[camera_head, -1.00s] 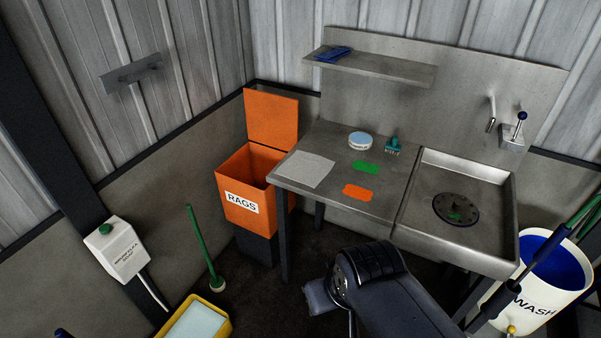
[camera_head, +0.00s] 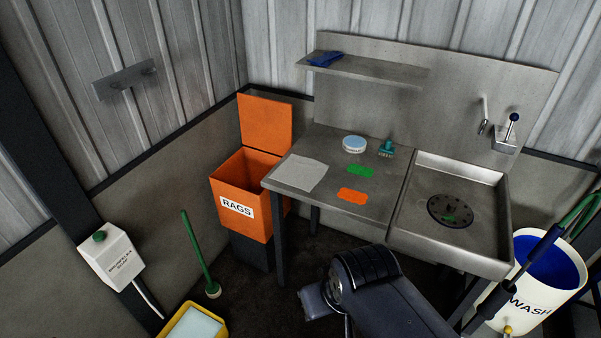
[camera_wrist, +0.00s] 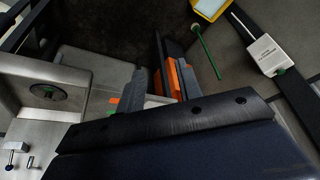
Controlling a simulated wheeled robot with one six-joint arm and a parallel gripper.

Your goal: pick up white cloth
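The white cloth (camera_head: 300,173) lies flat on the left part of the steel bench (camera_head: 335,140), near its left edge. In the wrist view, a pale patch low between the fingers may be the cloth, but I cannot be sure. My gripper (camera_wrist: 160,76) shows in the wrist view with its two grey fingers apart and nothing clearly held between them. In the head view, my arm is in front of and below the bench, well apart from the cloth, and the fingertips are not clearly seen.
Green (camera_head: 361,171) and orange (camera_head: 352,195) pads, a round tin (camera_head: 354,144) and a green brush (camera_head: 387,148) lie right of the cloth. An open orange rags bin (camera_head: 240,185) stands left of the bench. A sink (camera_head: 480,235) is at right, a shelf (camera_head: 370,72) above.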

